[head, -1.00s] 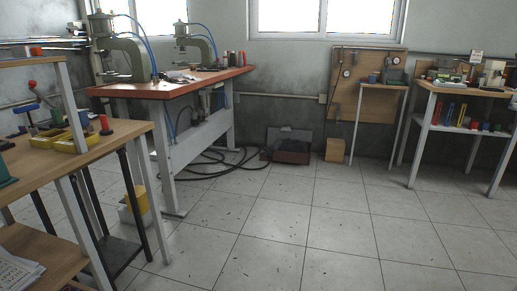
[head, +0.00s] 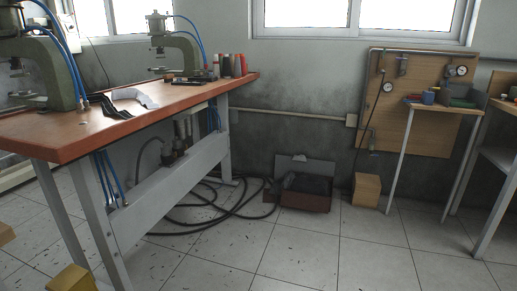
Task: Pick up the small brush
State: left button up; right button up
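I cannot make out a small brush in the head view. The long workbench (head: 150,103) with an orange-brown top stands at the left, with two green pneumatic presses, one at the left edge (head: 45,70) and one farther back (head: 175,45). Dark and pale strips of material (head: 115,105) lie on the top between them. Several spools or cylinders (head: 235,66) stand at its far right end, with small dark items beside the farther press. Neither of my grippers is in view.
An open box (head: 305,190) with dark contents stands by the back wall, next to a wooden block (head: 366,189). Black hoses (head: 215,205) lie on the floor under the bench. A small table (head: 440,107) stands right. The tiled floor (head: 330,250) ahead is clear.

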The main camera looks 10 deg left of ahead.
aim_at(167, 79)
jog(key=i+l+u, duration=0.1)
jog(key=i+u, duration=0.25)
jog(key=i, duration=0.2)
jog(key=i+l+u, duration=0.4)
jog(key=i, duration=0.15)
jog(key=i+l+u, duration=0.35)
jog(key=i, duration=0.15)
jog(key=i+l+u, duration=0.1)
jog(key=u, duration=0.8)
jog(key=i+l, duration=0.05)
